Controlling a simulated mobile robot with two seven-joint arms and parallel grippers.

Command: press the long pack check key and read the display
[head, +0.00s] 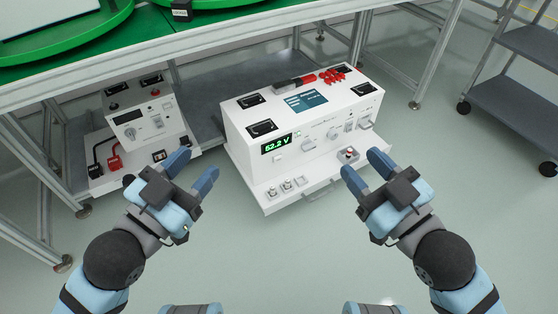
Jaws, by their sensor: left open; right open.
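A ledge in front carries several small keys (287,186) at the left and a red-marked control (347,155) at the right. I cannot read which is the long pack check key. My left gripper (192,167) is open and empty, left of the ledge keys. My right gripper (363,164) is open and empty, just in front of the red-marked control; contact cannot be told.
A smaller white unit (142,117) with red and black clamps stands at the left on a low shelf. A grey shelf cart (515,90) is at the right. The floor between is clear.

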